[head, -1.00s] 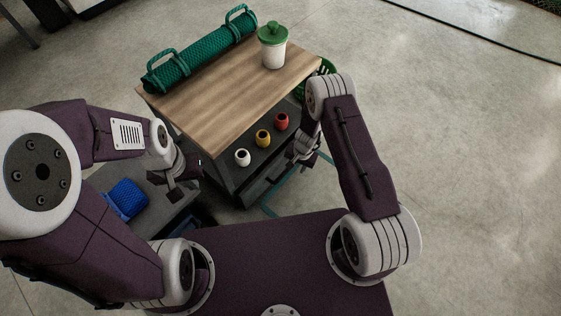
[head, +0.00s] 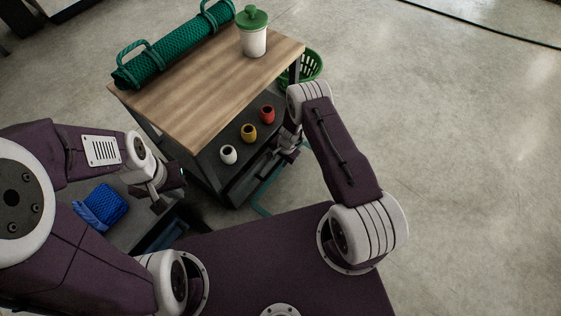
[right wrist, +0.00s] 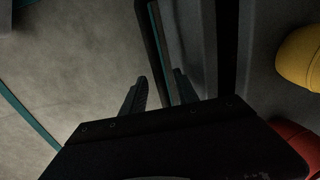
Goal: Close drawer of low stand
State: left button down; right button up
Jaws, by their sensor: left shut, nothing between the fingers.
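The low stand (head: 213,177) is dark grey, under the wooden tabletop, with a white pot (head: 228,155), a yellow pot (head: 249,133) and a red pot (head: 267,114) on top. Its drawer front (head: 248,180) faces me; how far it is out is hard to tell. My right gripper (head: 287,153) is close beside this front, partly hidden by its own arm. In the right wrist view its fingers (right wrist: 160,92) are apart, with a dark upright edge beyond them; contact is unclear. My left gripper (head: 172,190) is shut and empty, left of the stand.
A green net roll (head: 180,45) and a green-lidded white jar (head: 253,35) are on the wooden tabletop (head: 205,90). A green basket (head: 312,66) stands behind. A blue roll (head: 103,205) lies on a grey surface at left. Floor at right is clear.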

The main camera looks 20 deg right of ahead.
grip_shut()
dwell(1.4)
